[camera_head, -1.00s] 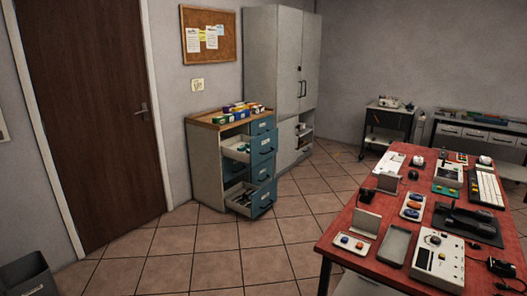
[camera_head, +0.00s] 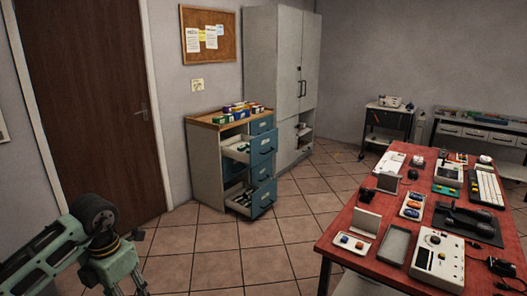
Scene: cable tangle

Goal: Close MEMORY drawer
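The drawer cabinet (camera_head: 206,168) stands against the back wall, with a wooden top and teal drawer fronts. The second drawer from the top (camera_head: 237,153) is pulled out, and the bottom drawer (camera_head: 240,202) is pulled out too. The top drawer front (camera_head: 262,125) looks shut. No label is readable, so I cannot tell which drawer is MEMORY. My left gripper (camera_head: 128,286) is at the lower left, in front of and well apart from the cabinet. Its fingertips run to the bottom edge, and its opening cannot be judged. My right gripper is not in view.
A red table (camera_head: 345,249) with devices and trays fills the right. Small colored boxes (camera_head: 243,108) sit on the cabinet top. A tall grey cabinet (camera_head: 272,62) stands beside it on the right. Tiled floor (camera_head: 215,262) in front of the drawers is clear.

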